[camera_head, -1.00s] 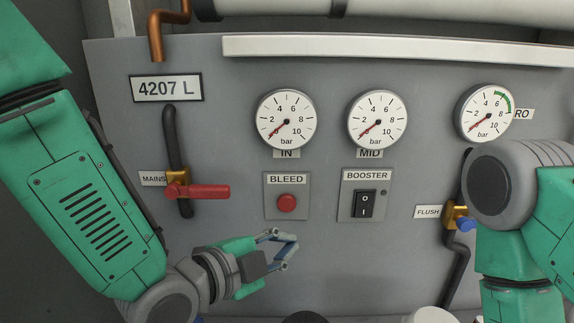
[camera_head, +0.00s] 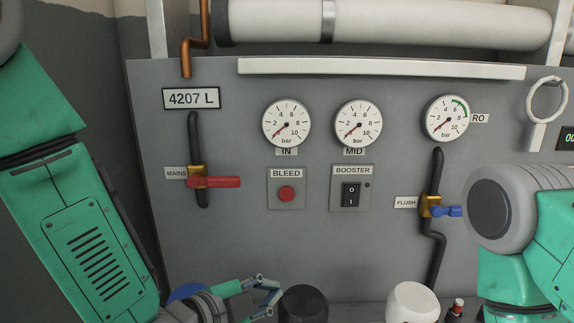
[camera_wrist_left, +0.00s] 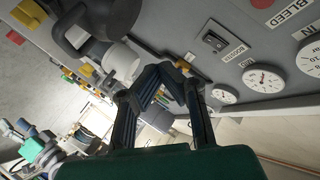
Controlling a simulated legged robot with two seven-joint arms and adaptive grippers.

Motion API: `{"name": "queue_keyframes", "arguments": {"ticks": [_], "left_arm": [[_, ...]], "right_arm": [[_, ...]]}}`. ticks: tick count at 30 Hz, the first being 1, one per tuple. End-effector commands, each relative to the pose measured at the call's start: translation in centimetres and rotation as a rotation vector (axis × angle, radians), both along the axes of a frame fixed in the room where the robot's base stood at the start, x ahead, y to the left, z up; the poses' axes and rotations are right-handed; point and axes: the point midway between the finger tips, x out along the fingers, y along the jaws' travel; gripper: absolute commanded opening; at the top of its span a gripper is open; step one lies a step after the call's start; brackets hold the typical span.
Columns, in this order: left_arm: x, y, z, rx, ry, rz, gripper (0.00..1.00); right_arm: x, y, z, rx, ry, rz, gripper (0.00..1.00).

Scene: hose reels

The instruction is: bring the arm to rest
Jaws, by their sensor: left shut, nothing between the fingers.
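My left gripper (camera_head: 268,296) is low in the head view, in front of the grey panel's lower part and left of a dark round object. In the left wrist view its fingers (camera_wrist_left: 162,82) come together at the tips, with nothing between them. It touches no control on the panel. My left arm comes down the left side of the head view. My right arm shows at the right edge, with its gripper out of view.
The grey panel (camera_head: 300,235) carries a red MAINS lever (camera_head: 218,182), a red BLEED button (camera_head: 287,194), a BOOSTER switch (camera_head: 351,195) and a blue FLUSH lever (camera_head: 450,211). A dark round object (camera_head: 303,303) and a white container (camera_head: 412,302) stand below.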

Motion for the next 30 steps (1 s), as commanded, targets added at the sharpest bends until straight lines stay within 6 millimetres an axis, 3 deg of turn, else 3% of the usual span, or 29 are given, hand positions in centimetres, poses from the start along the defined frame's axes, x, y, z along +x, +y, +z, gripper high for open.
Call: {"name": "queue_keyframes", "arguments": {"ticks": [8, 13, 18, 21, 25, 30], "left_arm": [[-2.2, 4.1, -8.4, -0.032, 0.271, 0.157, 0.00], [-5.3, 8.5, -16.4, -0.056, 0.533, 0.339, 0.00], [-11.7, 14.7, -25.9, -0.078, 0.864, 0.647, 0.00], [-16.3, 18.3, -30.3, -0.084, 1.029, 0.850, 0.00], [-21.6, 22.1, -34.0, -0.082, 1.178, 1.089, 0.00], [-25.7, 24.8, -35.9, -0.076, 1.266, 1.281, 0.00]], "right_arm": [[0.0, 0.0, -1.6, 0.000, 0.001, 0.000, 0.40], [-0.1, 0.0, -3.1, 0.000, 0.001, 0.000, 0.40], [-0.1, 0.0, -5.1, 0.000, 0.001, 0.000, 0.40], [-0.1, 0.0, -6.2, 0.000, 0.001, 0.000, 0.40], [-0.1, 0.0, -7.3, 0.000, 0.001, 0.000, 0.40], [-0.1, 0.0, -7.9, 0.000, 0.001, 0.000, 0.40]]}}
